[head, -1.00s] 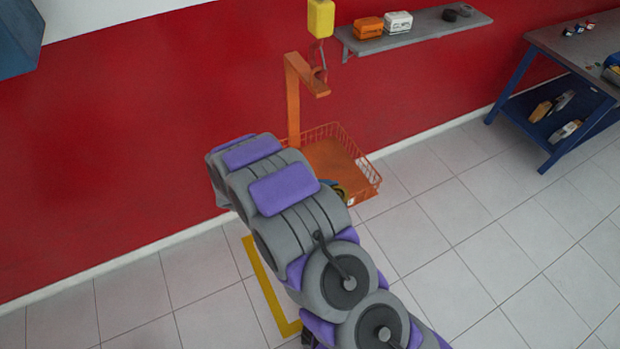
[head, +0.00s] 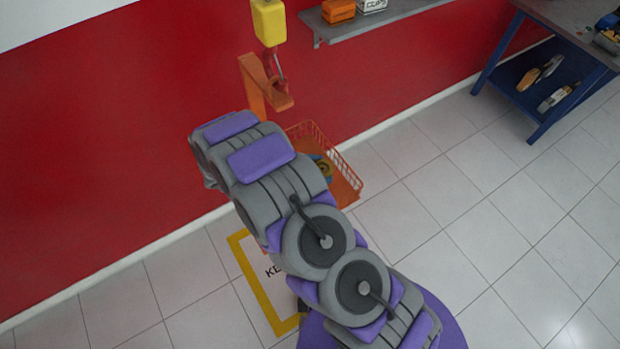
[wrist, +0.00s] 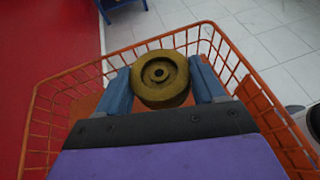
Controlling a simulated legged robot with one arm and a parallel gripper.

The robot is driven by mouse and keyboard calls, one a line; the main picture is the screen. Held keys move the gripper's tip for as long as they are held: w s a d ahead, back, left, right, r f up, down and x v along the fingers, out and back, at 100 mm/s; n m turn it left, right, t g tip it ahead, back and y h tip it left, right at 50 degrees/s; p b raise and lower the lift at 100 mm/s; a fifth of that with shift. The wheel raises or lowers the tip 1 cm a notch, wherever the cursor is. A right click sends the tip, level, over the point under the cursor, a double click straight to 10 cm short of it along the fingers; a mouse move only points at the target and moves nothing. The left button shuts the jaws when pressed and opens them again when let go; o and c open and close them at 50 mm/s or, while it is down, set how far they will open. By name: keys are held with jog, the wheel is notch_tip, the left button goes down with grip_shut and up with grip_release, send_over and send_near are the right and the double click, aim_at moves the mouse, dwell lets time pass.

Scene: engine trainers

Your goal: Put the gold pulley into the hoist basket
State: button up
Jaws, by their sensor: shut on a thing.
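The gold pulley (wrist: 160,78) is a round grooved wheel with a centre hole. My gripper (wrist: 162,84) is shut on it, with one blue finger on each side in the wrist view. The orange wire hoist basket (wrist: 268,104) surrounds the pulley and fingers in that view; I cannot tell how high the pulley is above its floor. In the head view the basket (head: 347,173) is partly hidden behind my arm. A bit of the pulley (head: 325,167) shows there beside my arm, over the basket.
An orange post (head: 252,85) with a hook and a yellow hoist block (head: 268,22) stands behind the basket. A grey shelf (head: 385,20) is on the red wall. A blue workbench (head: 545,75) is at upper right. The tiled floor to the right is clear.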

jog(key=f, duration=0.2)
jog(key=a+f, duration=0.1)
jog(key=f, duration=0.1)
jog(key=a+f+b, duration=0.1)
jog(key=f, duration=0.1)
jog(key=shift+f, duration=0.35)
jog(key=shift+d+f, duration=0.2)
jog(key=shift+d+r, duration=0.1)
jog(key=shift+d, duration=0.4)
jog(key=o, duration=1.2)
jog(key=shift+d, duration=0.2)
jog(key=shift+o, duration=0.7)
jog(key=shift+a, duration=0.15)
jog(key=shift+o, duration=0.2)
jog(key=shift+a, duration=0.55)
jog(key=shift+a+r, duration=0.2)
jog(key=shift+a, duration=0.15)
jog(key=p+v, duration=0.1)
jog(key=v, duration=1)
jog(key=shift+s+d+p, duration=0.1)
jog(key=shift+s+p, duration=0.05)
jog(key=shift+p, duration=0.25)
jog(key=shift+d, duration=0.3)
